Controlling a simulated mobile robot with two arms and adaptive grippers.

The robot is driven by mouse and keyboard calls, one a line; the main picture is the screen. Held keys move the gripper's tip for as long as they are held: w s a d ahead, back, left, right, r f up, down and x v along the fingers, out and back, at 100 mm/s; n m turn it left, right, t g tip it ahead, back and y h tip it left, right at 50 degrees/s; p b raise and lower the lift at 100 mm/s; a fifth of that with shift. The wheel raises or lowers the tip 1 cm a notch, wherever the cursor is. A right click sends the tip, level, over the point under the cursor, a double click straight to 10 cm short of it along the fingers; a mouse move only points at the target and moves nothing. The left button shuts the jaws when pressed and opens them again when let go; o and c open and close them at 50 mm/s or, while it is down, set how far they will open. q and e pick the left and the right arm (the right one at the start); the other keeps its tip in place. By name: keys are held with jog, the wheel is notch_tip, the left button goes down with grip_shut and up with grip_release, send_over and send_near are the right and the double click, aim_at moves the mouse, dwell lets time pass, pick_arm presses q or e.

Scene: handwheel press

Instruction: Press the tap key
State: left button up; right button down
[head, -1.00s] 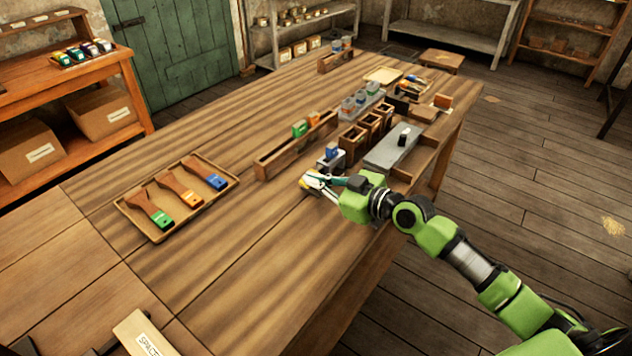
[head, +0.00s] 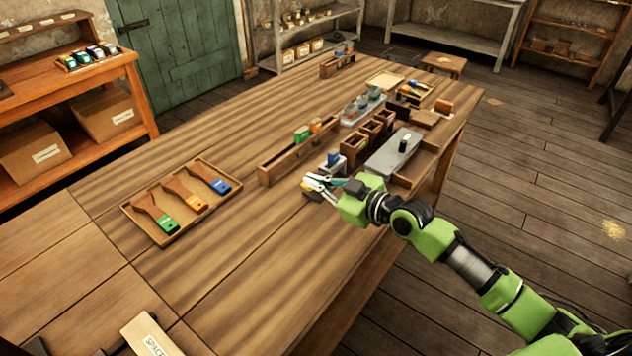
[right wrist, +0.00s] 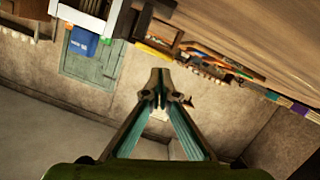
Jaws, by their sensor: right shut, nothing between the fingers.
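My right gripper (head: 308,181) is shut and empty, low over the near right part of the table. In the right wrist view its fingertips (right wrist: 160,88) meet with nothing held. Just under the tips in the head view is a small yellow-topped piece on a dark base (head: 310,192), partly covered by the fingers. It may be the tap key; I cannot tell whether the tips touch it. A small grey block with a blue top (head: 333,160) stands just behind. The blue part (right wrist: 83,41) also shows in the right wrist view. My left gripper is out of view.
A long wooden trough (head: 283,166) and a grey plate with a dark upright knob (head: 385,162) stand close to the gripper. A tray of brushes (head: 135,222) lies to the left. The table between the tray and my gripper is clear.

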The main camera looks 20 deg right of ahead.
pick_arm(q)
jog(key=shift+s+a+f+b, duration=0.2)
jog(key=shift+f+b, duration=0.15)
jog(key=shift+b, duration=0.55)
pick_arm(e)
jog(key=r+v, duration=0.1)
jog(key=v, duration=0.9)
jog(key=shift+a+r, duration=0.3)
jog(key=shift+r, duration=0.05)
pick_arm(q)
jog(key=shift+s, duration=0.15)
pick_arm(e)
jog(key=shift+s, duration=0.15)
